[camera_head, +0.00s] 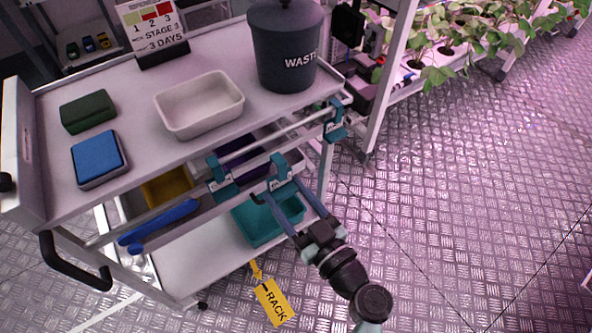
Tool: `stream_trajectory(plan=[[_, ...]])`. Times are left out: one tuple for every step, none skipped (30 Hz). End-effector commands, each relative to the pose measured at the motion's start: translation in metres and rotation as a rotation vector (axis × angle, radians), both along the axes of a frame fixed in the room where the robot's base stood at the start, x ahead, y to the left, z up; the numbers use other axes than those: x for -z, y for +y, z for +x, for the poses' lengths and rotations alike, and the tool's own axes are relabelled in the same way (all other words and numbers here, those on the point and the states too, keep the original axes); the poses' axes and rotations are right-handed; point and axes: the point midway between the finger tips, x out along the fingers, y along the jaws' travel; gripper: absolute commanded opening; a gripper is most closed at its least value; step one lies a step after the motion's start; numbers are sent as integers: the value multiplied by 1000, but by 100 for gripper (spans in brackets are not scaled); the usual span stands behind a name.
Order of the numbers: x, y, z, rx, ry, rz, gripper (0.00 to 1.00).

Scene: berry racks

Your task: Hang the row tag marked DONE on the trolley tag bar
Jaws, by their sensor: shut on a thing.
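Two similar teal pieces sit along the rail, one to the left (222,181) and one at the right end (335,123). The lettering on the teal pieces is too small to read, so I cannot tell which says DONE. A yellow tag marked RACK (272,301) shows low in front of the trolley.
A teal bin (262,225) stands below. Floor to the right is clear; plant racks stand behind.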

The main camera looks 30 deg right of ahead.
Motion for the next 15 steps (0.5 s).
stream_trajectory(plan=[[-1, 0, 5, -1, -1, -1, 16], [-1, 0, 7, 0, -1, -1, 16], [-1, 0, 10, 0, -2, -1, 16], [-1, 0, 13, -1, -2, 0, 16], [-1, 0, 15, -1, -2, 0, 16], [-1, 0, 18, 0, -2, 0, 16], [-2, 0, 21, 0, -2, 0, 16], [-1, 0, 23, -1, -2, 0, 16], [-1, 1, 26, -1, -2, 0, 16], [-1, 1, 29, -1, -2, 0, 16], [-1, 1, 31, 0, -1, -1, 16], [-1, 1, 34, -1, -1, -1, 16], [-2, 1, 37, -1, -1, -1, 16], [-2, 1, 39, -1, -2, -1, 16], [-2, 1, 42, 0, -2, -1, 16]])
